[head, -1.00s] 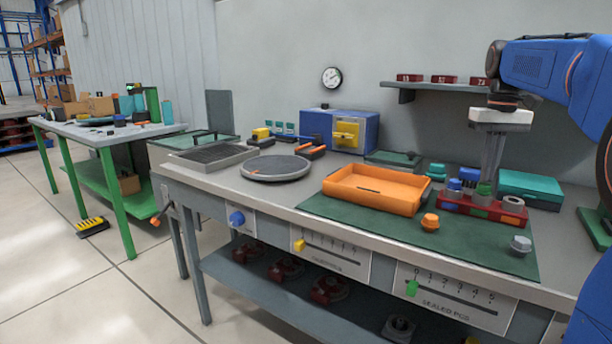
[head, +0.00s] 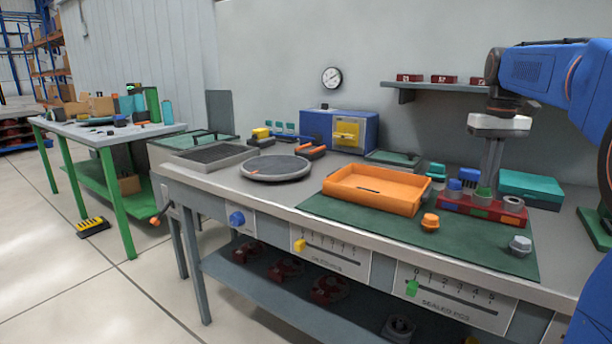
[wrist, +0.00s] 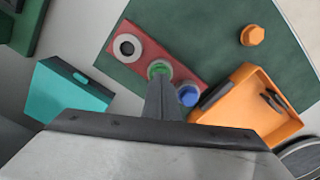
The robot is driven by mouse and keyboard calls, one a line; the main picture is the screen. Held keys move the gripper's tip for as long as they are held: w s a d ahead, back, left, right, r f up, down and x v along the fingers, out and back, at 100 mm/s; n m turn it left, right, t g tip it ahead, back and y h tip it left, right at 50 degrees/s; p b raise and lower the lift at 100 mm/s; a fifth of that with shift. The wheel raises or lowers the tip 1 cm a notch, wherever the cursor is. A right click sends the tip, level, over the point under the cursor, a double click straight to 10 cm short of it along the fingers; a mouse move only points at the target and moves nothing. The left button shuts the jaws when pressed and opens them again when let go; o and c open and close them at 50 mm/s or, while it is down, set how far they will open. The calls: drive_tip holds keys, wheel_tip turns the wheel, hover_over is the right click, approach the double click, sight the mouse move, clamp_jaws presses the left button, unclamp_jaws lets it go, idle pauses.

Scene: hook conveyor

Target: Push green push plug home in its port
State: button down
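The green push plug (head: 483,193) stands in the middle port of the red block (head: 468,209), its rim showing above the top face. In the wrist view the green plug (wrist: 159,69) shows as a green ring just beyond the fingertips. My gripper (head: 488,184) is shut and empty, pointing down onto the plug. In the wrist view my gripper (wrist: 160,82) overlaps the plug's near edge. I cannot tell whether the tips touch it or how deep the plug sits. The blue plug (wrist: 188,95) and a grey ring (wrist: 127,48) flank it on the block.
An orange tray (head: 372,189) stands left of the block, with an orange knob piece (head: 430,221) in front. A teal box (head: 530,189) is behind right. A grey knob piece (head: 520,245) lies at the mat's right. The green mat (head: 460,244) is otherwise clear in front.

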wheel_tip(320, 180, up, 7)
idle(1.1)
